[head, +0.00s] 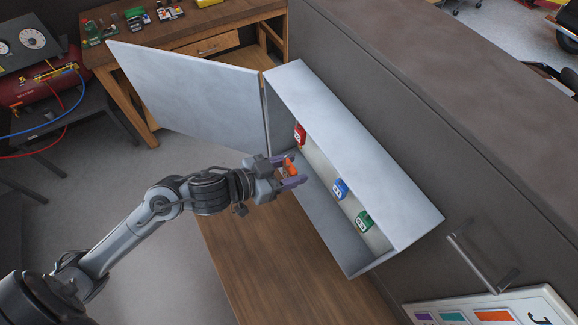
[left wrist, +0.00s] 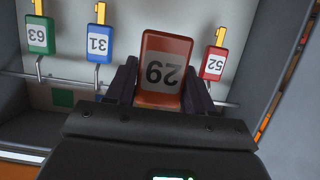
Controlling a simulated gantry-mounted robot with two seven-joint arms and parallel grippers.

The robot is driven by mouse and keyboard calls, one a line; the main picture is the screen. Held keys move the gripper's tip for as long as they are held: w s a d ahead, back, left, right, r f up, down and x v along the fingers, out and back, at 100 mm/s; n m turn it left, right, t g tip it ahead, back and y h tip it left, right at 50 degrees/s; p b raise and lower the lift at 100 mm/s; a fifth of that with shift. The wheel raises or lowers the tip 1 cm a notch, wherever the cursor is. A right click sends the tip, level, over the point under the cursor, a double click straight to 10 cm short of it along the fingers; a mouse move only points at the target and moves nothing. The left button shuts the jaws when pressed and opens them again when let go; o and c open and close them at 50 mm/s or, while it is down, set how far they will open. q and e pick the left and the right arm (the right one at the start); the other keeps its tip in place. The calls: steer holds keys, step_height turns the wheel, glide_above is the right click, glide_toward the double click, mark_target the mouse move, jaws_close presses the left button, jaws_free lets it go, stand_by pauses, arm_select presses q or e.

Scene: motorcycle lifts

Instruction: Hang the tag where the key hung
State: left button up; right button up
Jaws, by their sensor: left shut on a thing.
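My left gripper (head: 291,172) is shut on an orange tag (left wrist: 163,72) with a white number label. It holds the tag at the open front of a grey metal key cabinet (head: 355,150). Inside hang a red tag (head: 300,135), a blue tag (head: 340,188) and a green tag (head: 364,220), with yellow pieces above them in the left wrist view. There the held tag stands between the blue tag (left wrist: 99,43) and the red tag (left wrist: 215,63), hiding the back wall behind it. I cannot tell whether it touches a hook. My right gripper is not in view.
The cabinet door (head: 190,85) is open to the left. A wooden surface (head: 285,265) lies below the cabinet. A workbench (head: 190,30) stands behind, with a red compressor (head: 40,88) at the left. A handle (head: 485,258) is on the dark surface at right.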

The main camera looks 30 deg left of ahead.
arm_select(q)
steer(key=r+b+x, duration=0.1)
steer(key=b+x, duration=0.1)
steer(key=x, duration=0.6)
steer(key=shift+w+r+b, duration=0.35)
steer(key=shift+d, duration=0.15)
stand_by(0.5)
steer(key=o, duration=1.1)
steer(key=shift+c, duration=0.2)
